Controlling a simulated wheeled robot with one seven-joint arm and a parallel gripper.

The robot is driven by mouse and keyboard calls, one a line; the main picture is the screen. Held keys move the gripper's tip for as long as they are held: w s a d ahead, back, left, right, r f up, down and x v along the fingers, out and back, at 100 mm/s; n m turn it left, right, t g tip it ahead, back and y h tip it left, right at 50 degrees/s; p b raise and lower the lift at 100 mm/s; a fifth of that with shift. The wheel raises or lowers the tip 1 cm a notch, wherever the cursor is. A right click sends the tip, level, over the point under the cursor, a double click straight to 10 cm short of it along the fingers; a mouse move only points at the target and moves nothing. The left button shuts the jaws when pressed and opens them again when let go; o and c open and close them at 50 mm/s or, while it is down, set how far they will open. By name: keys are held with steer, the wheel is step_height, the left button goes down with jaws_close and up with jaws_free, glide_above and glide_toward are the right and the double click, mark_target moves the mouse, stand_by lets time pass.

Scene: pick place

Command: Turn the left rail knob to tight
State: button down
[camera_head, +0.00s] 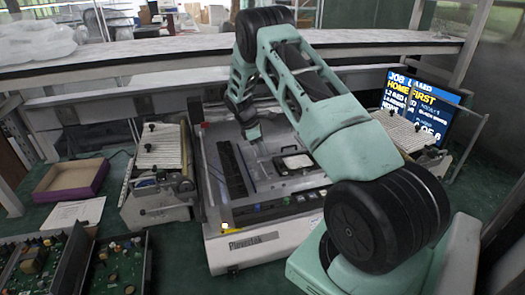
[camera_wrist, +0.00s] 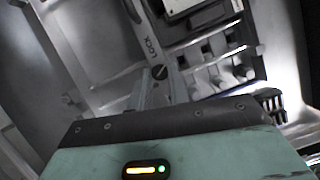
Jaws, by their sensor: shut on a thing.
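My gripper (camera_wrist: 160,84) reaches into the white machine (camera_head: 262,250). In the wrist view its two pale fingers stand on either side of a small dark round knob (camera_wrist: 160,72) and are shut on it. The knob sits at the near end of a grey rail (camera_wrist: 145,30) marked "LOCK". The knob's top shows a slanted line; whether it is tight cannot be told. In the head view the gripper (camera_head: 252,138) is small, over the machine's inner bed, and hides the knob.
A black slotted strip (camera_head: 232,168) and a pale-topped part (camera_head: 293,162) lie inside the machine. Units with black knobs (camera_head: 158,150) stand at the left, and a lit screen (camera_head: 420,105) stands at the right. A cardboard tray (camera_head: 70,180) and circuit boards (camera_head: 35,262) lie farther left.

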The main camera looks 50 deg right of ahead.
steer(key=m, duration=0.2)
steer(key=m+y+b, duration=0.1)
steer(key=m, duration=0.1)
steer(key=m+g+y+b, duration=0.1)
steer(key=m, duration=0.1)
steer(key=shift+w+d+f, duration=0.1)
steer(key=shift+w+d, duration=0.05)
steer(key=shift+d, duration=0.1)
steer(key=m, duration=0.2)
steer(key=m+y+b, duration=0.1)
steer(key=m, duration=0.1)
steer(key=m+y+b, duration=0.1)
steer(key=m, duration=0.1)
steer(key=shift+d, duration=0.25)
steer(key=shift+m, duration=0.3)
steer(key=c, duration=1.3)
jaws_free()
steer(key=b+v, duration=0.1)
steer(key=v, duration=0.5)
steer(key=b+v, duration=0.2)
steer(key=v, duration=0.4)
steer(key=shift+w+d, duration=0.1)
steer(key=shift+d, duration=0.15)
